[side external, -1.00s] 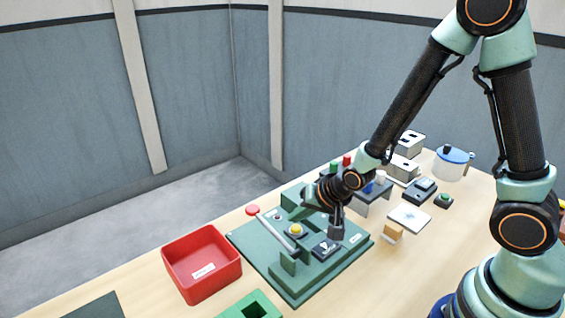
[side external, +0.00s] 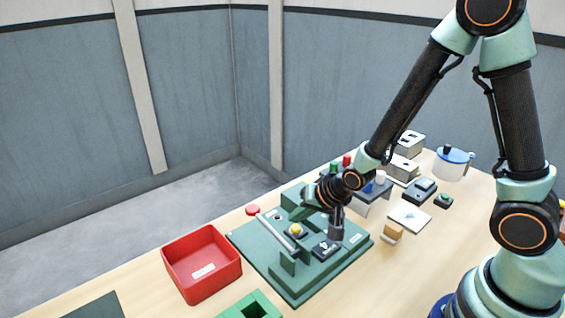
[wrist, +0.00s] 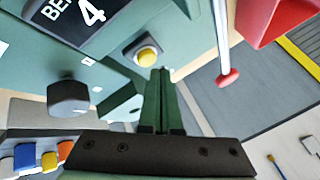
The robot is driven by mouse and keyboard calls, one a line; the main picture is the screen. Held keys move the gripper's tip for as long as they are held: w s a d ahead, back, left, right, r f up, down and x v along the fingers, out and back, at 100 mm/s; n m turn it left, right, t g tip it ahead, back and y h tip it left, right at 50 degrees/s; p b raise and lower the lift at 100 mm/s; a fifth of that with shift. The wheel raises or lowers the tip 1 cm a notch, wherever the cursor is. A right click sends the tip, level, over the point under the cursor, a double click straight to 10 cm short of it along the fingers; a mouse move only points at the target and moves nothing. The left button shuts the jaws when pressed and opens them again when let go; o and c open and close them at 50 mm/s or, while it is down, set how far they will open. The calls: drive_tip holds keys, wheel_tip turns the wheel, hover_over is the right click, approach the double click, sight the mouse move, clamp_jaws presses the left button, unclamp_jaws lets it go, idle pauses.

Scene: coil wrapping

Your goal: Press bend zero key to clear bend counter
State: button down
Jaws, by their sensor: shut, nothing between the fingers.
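In the wrist view the yellow key (wrist: 148,57) lies just beyond my fingertips, and I see no clear contact. A dark counter display (side external: 325,248) stands beside it; in the wrist view the display (wrist: 85,18) shows a "4" and part of its label. My gripper (wrist: 161,72) is shut and empty, with its green fingers together. In the side view my gripper (side external: 304,212) is above and close to the key.
A lever with a red knob (side external: 252,210) lies across the fixture. A red bin (side external: 203,268) is at left. Blocks, a pot (side external: 452,163) and small boxes stand at back right.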

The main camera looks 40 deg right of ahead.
sight(297, 229)
drive_tip(key=shift+f, duration=0.1)
drive_tip(key=shift+f, duration=0.3)
drive_tip(key=shift+f, duration=0.45)
idle(0.6)
idle(0.4)
drive_tip(key=shift+r, duration=0.9)
drive_tip(key=shift+r, duration=0.1)
drive_tip(key=shift+r, duration=2.4)
